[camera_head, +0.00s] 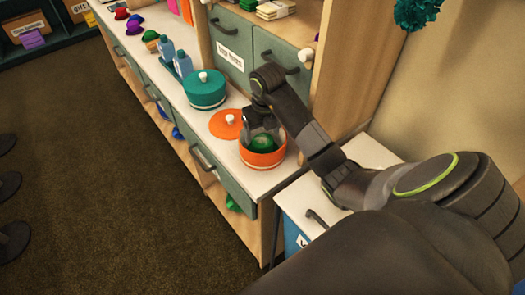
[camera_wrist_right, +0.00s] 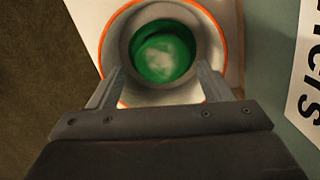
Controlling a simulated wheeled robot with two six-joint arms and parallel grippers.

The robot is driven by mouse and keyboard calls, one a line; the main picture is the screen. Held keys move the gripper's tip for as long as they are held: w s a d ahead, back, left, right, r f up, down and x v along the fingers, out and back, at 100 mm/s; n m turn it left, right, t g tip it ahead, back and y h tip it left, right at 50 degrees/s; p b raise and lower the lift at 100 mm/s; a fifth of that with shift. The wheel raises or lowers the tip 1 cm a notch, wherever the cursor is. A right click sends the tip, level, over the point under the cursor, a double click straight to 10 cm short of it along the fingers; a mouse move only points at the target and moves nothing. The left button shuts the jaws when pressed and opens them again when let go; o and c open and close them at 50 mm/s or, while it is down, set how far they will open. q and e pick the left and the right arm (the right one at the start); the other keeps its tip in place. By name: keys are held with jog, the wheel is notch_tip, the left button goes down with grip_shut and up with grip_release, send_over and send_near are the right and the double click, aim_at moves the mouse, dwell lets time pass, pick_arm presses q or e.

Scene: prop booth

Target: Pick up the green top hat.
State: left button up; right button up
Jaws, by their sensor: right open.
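A green round thing, likely the green top hat (camera_head: 263,143), sits inside an open orange pot (camera_head: 262,160) on the white counter near its front right end. In the right wrist view the green top hat (camera_wrist_right: 163,52) shows as a green disc with a pale patch, within the pot's orange-edged white rim (camera_wrist_right: 112,32). My right gripper (camera_head: 262,131) is open, pointing down over the pot. In the wrist view its fingers (camera_wrist_right: 161,72) are apart at the near side of the green disc. Whether they touch it I cannot tell. My left gripper is out of view.
An orange lid (camera_head: 227,124) lies beside the pot on the counter (camera_head: 250,183). A teal lidded pot (camera_head: 205,90) and blue bottles (camera_head: 182,64) stand farther back. A cabinet with drawers (camera_head: 280,58) rises behind the counter. Dark carpet lies at left.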

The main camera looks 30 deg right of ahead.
aim_at(263, 141)
jog(key=shift+f, duration=0.55)
jog(key=f, duration=0.3)
jog(key=f+p, duration=0.1)
jog(key=f, duration=0.1)
jog(key=shift+w+d, duration=0.2)
jog(key=shift+w, duration=0.05)
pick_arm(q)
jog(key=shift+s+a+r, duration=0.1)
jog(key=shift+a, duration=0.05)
pick_arm(e)
jog(key=shift+c, duration=0.3)
jog(key=c, duration=0.7)
jog(key=shift+o, duration=0.2)
jog(key=shift+w+r+b, duration=0.1)
jog(key=shift+r+b, duration=0.4)
jog(key=shift+r, duration=1.8)
notch_tip(263, 141, up, 4)
jog(key=shift+f+p, duration=0.1)
jog(key=shift+p, duration=1.15)
jog(key=shift+r+p, duration=0.9)
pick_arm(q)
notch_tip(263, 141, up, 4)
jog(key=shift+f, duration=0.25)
